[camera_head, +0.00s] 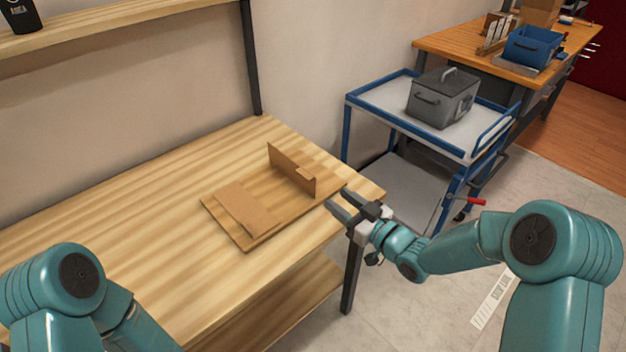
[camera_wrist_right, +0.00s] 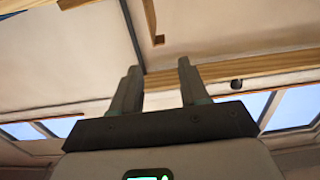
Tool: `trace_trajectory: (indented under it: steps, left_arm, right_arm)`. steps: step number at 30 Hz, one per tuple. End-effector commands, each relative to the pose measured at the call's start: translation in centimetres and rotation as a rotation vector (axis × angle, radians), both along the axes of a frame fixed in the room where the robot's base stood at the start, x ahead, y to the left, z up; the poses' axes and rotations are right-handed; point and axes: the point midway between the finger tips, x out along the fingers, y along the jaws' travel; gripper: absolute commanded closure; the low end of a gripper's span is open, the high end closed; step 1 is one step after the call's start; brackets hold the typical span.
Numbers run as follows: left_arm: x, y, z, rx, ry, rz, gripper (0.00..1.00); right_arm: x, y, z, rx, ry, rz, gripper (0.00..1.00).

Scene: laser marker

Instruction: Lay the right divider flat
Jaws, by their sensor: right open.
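The right divider (camera_head: 292,170) is a thin brown panel standing upright on a flat wooden base board (camera_head: 265,203), with a small tab or notch near its top edge. A left divider (camera_head: 248,208) lies flat on the same board. My right gripper (camera_head: 336,197) is open and empty at the table's right end, just right of the upright divider and apart from it. Its two fingers (camera_wrist_right: 158,88) show spread in the right wrist view, with nothing clear between them. My left arm enters at the lower left of the head view; its gripper is not seen.
The wooden table (camera_head: 130,225) is otherwise clear, with free room left of the board. A blue-framed cart (camera_head: 385,95) carrying a grey lidded box (camera_head: 442,98) stands beyond the table's right end. A shelf (camera_head: 110,22) runs above along the wall.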

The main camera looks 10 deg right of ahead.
Motion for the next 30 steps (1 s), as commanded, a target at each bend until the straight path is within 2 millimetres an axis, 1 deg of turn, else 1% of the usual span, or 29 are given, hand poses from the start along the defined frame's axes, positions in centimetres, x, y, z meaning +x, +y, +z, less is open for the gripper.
trace_trajectory:
  steps: [1, 6, 12, 17, 25, 26, 27, 30]
  left_arm:
    - [0.0, 0.0, 0.3, 0.000, 0.000, 0.000, 0.56]
    - [0.0, 0.0, 0.8, 0.000, 0.000, 0.000, 0.56]
    - [0.0, 0.0, 1.1, 0.000, 0.000, 0.000, 0.56]
    - [0.0, 0.0, 1.2, 0.000, 0.000, 0.000, 0.56]
    - [0.0, 0.0, 1.2, 0.000, 0.000, 0.000, 0.56]
    - [0.0, 0.0, 1.2, 0.000, 0.000, 0.000, 0.56]
    - [0.0, 0.0, 1.2, 0.000, 0.000, 0.000, 0.56]
    - [0.0, 0.0, 1.2, 0.000, 0.000, 0.000, 0.56]
  right_arm:
    - [1.0, 0.9, 0.1, -0.001, -0.002, 0.003, 0.56]
    - [4.2, 3.2, 0.1, 0.001, -0.001, 0.000, 0.56]
    - [6.8, 5.1, 0.0, 0.000, 0.001, -0.002, 0.56]
    - [7.7, 5.8, 0.0, 0.000, 0.001, -0.004, 0.56]
    - [7.8, 5.9, 0.0, 0.000, 0.001, -0.004, 0.56]
    - [7.8, 5.9, 0.0, 0.000, 0.001, -0.004, 0.59]
    - [7.8, 5.9, 0.0, 0.000, 0.001, -0.004, 0.72]
    - [7.8, 5.9, 0.0, 0.000, 0.001, -0.004, 1.00]
